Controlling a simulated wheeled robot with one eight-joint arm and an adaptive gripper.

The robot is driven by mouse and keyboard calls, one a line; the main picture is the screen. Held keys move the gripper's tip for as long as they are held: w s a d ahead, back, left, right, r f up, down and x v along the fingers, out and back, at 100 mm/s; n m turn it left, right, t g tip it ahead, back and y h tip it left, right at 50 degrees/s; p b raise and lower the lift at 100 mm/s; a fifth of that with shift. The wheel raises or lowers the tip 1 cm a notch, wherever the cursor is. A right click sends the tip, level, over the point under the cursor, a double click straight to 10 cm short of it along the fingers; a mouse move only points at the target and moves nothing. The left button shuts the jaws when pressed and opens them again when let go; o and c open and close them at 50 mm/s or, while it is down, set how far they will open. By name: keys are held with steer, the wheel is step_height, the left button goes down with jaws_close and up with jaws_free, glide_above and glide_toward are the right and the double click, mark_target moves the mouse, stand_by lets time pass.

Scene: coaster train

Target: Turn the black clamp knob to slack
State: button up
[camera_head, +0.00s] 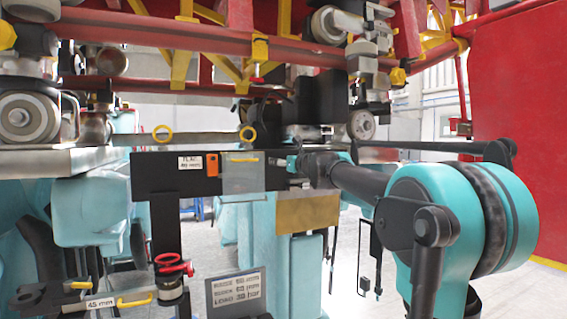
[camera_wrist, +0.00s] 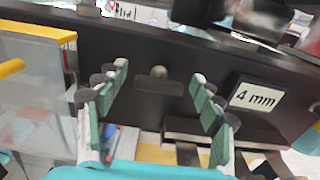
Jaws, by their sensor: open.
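The black clamp knob (camera_wrist: 158,84) shows in the wrist view as a dark rounded bar with a small round grey-brown end above it, against a dark panel (camera_wrist: 140,45). My gripper (camera_wrist: 159,74) is open, with one green-padded finger left of the knob and one right of it. I see a gap on both sides, and cannot tell how far the tips reach in depth. In the head view my gripper (camera_head: 294,163) is at the right part of the black panel (camera_head: 155,172), and the knob cannot be made out there.
A clear box with a yellow edge (camera_wrist: 40,75) stands close left of my gripper. A "4 mm" label (camera_wrist: 256,97) is close on the right. In the head view a brass plate (camera_head: 307,213) hangs below, and red track beams (camera_head: 200,40) run overhead.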

steer(key=shift+w+a, duration=0.1)
steer(key=shift+w, duration=0.2)
steer(key=shift+c, duration=0.6)
steer(key=c, duration=1)
steer(key=shift+c, duration=0.2)
